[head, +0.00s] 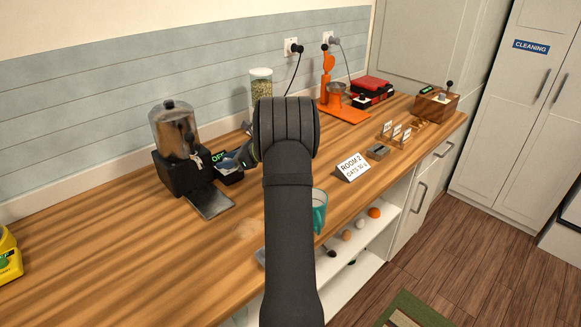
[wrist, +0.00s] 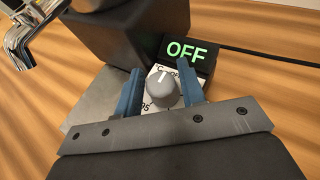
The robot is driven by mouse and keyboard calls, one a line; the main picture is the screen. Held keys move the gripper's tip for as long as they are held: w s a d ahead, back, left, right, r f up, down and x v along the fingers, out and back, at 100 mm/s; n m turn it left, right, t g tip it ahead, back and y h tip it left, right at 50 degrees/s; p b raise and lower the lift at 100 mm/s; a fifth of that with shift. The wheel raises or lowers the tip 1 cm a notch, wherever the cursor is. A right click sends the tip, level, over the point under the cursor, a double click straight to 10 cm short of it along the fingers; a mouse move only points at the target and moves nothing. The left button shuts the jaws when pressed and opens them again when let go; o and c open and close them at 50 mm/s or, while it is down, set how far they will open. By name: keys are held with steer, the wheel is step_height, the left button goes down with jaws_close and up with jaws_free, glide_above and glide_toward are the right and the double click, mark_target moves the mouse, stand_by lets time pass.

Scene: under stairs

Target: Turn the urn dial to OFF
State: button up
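The urn (head: 175,132) stands on the counter, with a clear cylinder above a black base. Its dial (wrist: 161,90) is a round grey knob with a white pointer mark, on a pale plate in the wrist view. The mark points towards the top of the picture. Plate markings show in part, and the fingers hide some. A small black display (wrist: 187,52) beside the dial reads OFF in green. My gripper (wrist: 160,70) is open, with one blue finger on each side of the knob and narrow gaps between. In the head view, my arm hides the dial.
The urn's metal tap (wrist: 20,50) and drip tray (head: 210,201) are close to my gripper. A jar (head: 261,88) stands behind my wrist. A teal cup (head: 319,212) and a ROOM 2 card (head: 353,167) are to the right. The counter's left part is mostly clear.

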steer(key=m+t+h, duration=0.2)
steer(key=m+t, duration=0.3)
steer(key=shift+s, duration=0.1)
steer(key=s+d+r+n+h, duration=0.1)
steer(key=s+d+r, duration=0.3)
steer(key=s+d, duration=0.2)
steer(key=s+d+r+n+h, duration=0.1)
steer(key=s+d+r+n, duration=0.1)
steer(key=s+d, duration=0.5)
steer(key=s+d+r+n+t+h, duration=0.1)
steer(key=s+d+r, duration=0.4)
steer(key=d, duration=0.3)
steer(key=shift+s+d+r+n, duration=0.15)
steer(key=shift+s+r+n, duration=0.25)
steer(key=shift+s, duration=0.35)
steer(key=shift+w, duration=0.1)
steer(key=w+a+f+m+y, duration=0.2)
steer(key=w+a+f+m, duration=0.3)
steer(key=w+a, duration=0.7)
steer(key=shift+w+f+y, duration=0.3)
steer(key=shift+f, duration=0.7)
steer(key=shift+d, duration=0.1)
